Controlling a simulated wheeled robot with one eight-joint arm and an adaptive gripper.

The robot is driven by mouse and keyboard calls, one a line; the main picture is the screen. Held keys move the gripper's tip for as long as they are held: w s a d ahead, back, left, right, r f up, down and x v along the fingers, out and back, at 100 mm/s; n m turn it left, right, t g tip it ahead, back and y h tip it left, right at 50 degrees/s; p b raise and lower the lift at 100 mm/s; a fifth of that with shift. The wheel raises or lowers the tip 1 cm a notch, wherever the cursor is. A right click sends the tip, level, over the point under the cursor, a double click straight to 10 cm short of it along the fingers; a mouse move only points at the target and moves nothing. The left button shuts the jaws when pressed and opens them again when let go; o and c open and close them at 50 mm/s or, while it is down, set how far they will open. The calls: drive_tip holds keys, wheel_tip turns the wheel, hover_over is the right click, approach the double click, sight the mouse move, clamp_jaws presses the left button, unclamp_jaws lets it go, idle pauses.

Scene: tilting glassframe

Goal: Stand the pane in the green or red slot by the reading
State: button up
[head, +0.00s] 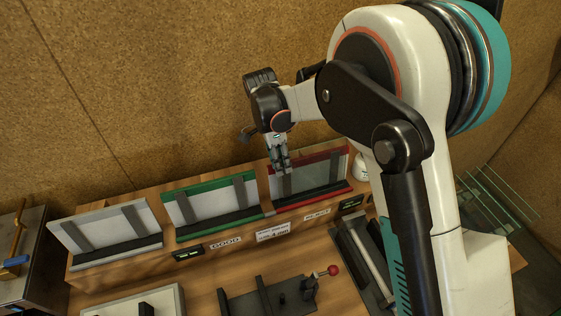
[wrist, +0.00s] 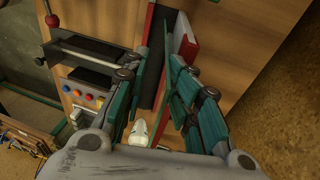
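The red slot (head: 324,197) is the right one of a row of tilted racks, above a REJECT label (head: 317,214). A greyish sheet (head: 308,178), seemingly the pane, leans against its back. The green slot (head: 218,225) is in the middle, above a GOOD label (head: 226,243), with a pale back and grey uprights. My gripper (head: 280,165) points down at the red rack's upper left. In the wrist view my gripper (wrist: 163,95) has its fingers apart, with the red rack (wrist: 186,48) beyond them. I cannot see anything held. The reading is too small to make out.
A grey rack (head: 110,235) stands at the left. A black fixture with a red knob (head: 333,270) sits in front. A white rounded object (head: 361,168) is right of the red rack. Glass sheets (head: 497,200) stand at far right, behind my arm.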

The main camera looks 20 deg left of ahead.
drive_tip(key=v, duration=1.2)
drive_tip(key=shift+a, duration=0.15)
